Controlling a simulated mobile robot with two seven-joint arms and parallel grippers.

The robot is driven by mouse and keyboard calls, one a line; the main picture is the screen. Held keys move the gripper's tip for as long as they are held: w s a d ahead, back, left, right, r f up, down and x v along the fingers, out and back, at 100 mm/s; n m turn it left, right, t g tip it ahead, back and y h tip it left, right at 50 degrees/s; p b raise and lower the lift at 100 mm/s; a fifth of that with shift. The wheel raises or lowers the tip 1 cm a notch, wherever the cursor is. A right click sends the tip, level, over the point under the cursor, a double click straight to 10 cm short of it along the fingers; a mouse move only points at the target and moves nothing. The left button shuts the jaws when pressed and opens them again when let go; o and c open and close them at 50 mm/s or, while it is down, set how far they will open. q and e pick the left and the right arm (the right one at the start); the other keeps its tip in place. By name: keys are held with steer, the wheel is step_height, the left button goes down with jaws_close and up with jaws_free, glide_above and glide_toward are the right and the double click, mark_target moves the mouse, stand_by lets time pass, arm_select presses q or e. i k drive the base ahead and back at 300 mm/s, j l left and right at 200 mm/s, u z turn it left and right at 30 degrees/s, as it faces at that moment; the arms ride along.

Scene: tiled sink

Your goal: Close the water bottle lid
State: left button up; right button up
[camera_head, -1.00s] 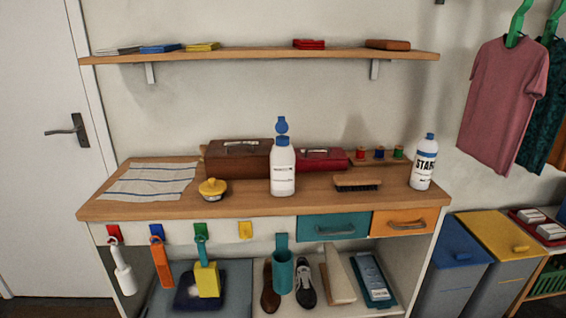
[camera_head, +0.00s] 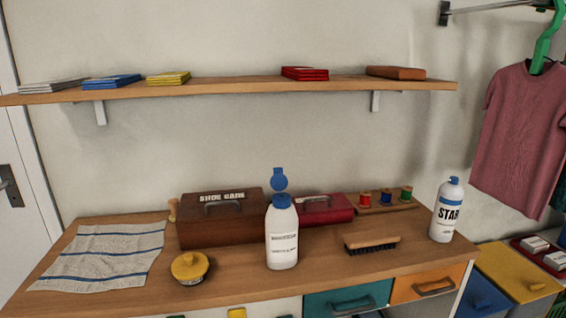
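A white water bottle (camera_head: 282,238) with a printed label stands upright on the wooden counter, near its front middle. Its blue lid (camera_head: 279,180) is flipped open and stands up above the blue collar at the bottle's neck. Neither of my grippers shows in the head view.
On the counter (camera_head: 225,277) are a striped cloth (camera_head: 100,255), a yellow-lidded tin (camera_head: 189,267), a brown shoe care box (camera_head: 222,219), a red box (camera_head: 324,210), a brush (camera_head: 371,243), thread spools (camera_head: 386,197) and a starch bottle (camera_head: 447,210). A shelf (camera_head: 230,89) hangs above.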

mark_target(278, 182)
steer(key=i+j+z, duration=0.15)
steer(key=i+j+u, duration=0.1)
steer(key=u, duration=0.6)
steer(key=l+u, duration=0.15)
steer(key=u, duration=0.3)
steer(key=l+u, duration=0.15)
steer(key=u, duration=0.35)
steer(key=l+u, duration=0.15)
steer(key=u, duration=0.3)
steer(key=k+l+u, duration=0.3)
steer(key=u, duration=0.2)
steer(key=k+l+u, duration=0.15)
steer(key=k+u, duration=0.15)
steer(key=u, duration=0.15)
